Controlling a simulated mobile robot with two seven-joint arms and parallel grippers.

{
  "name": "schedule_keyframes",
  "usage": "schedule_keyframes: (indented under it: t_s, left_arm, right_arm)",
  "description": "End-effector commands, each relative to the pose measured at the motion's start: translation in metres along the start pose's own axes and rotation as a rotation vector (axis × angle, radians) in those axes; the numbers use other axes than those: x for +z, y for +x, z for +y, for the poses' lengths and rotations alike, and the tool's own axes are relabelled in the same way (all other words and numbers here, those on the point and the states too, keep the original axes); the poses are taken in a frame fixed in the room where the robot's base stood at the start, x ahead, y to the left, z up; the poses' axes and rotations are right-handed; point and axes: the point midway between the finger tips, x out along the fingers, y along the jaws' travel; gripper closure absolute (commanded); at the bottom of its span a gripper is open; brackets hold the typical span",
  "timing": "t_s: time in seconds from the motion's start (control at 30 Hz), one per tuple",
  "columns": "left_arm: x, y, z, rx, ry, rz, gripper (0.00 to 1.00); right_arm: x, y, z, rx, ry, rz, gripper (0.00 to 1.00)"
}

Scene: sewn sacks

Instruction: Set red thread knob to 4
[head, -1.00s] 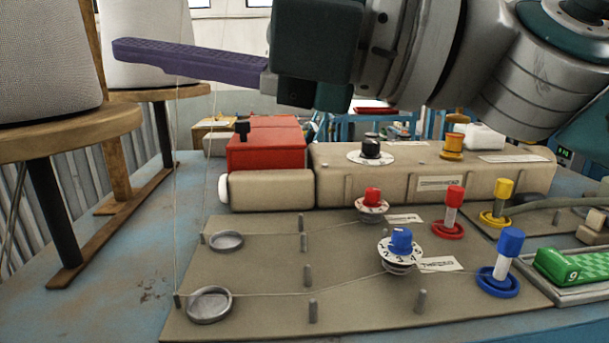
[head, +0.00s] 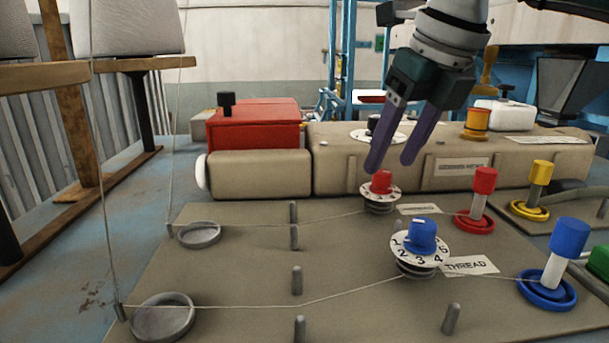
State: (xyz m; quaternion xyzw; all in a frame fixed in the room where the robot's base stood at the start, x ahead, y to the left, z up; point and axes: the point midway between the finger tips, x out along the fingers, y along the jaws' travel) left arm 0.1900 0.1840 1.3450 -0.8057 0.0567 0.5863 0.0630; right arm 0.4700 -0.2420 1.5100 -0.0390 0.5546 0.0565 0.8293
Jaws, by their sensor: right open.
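The red thread knob (head: 380,184) stands on a numbered white dial on the brown plate, in the middle of the head view. Its numbers are too small to read. My right gripper (head: 389,167) is open and points down, its two purple fingers just above the red knob. The left finger's tip is close to the knob; I cannot tell whether it touches. The blue thread knob (head: 422,236) sits nearer on a larger numbered dial. My left gripper is not in view.
A red spool (head: 482,185), a blue spool (head: 563,250) and a yellow spool (head: 538,180) stand on the right. Thin threads run across the plate past grey pegs and cups (head: 163,318). The beige machine body (head: 345,165) with a black knob lies close behind the red knob.

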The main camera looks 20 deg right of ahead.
Motion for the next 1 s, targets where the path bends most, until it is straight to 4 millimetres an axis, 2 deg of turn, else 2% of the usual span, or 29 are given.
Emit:
schedule_keyframes:
  t_s: [0.03,0.17,0.5,1.0]
  left_arm:
    - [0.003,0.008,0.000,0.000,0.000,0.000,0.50]
    - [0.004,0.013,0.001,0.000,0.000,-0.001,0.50]
    - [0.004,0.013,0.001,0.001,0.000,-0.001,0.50]
    - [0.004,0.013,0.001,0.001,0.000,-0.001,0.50]
  right_arm:
    - [-0.002,0.011,0.000,0.001,0.001,0.001,0.40]
    - [-0.001,0.022,0.001,0.002,-0.001,0.000,0.40]
    - [0.000,0.024,0.001,0.002,-0.001,-0.001,0.41]
    - [0.000,0.024,0.001,0.003,-0.001,-0.001,0.97]
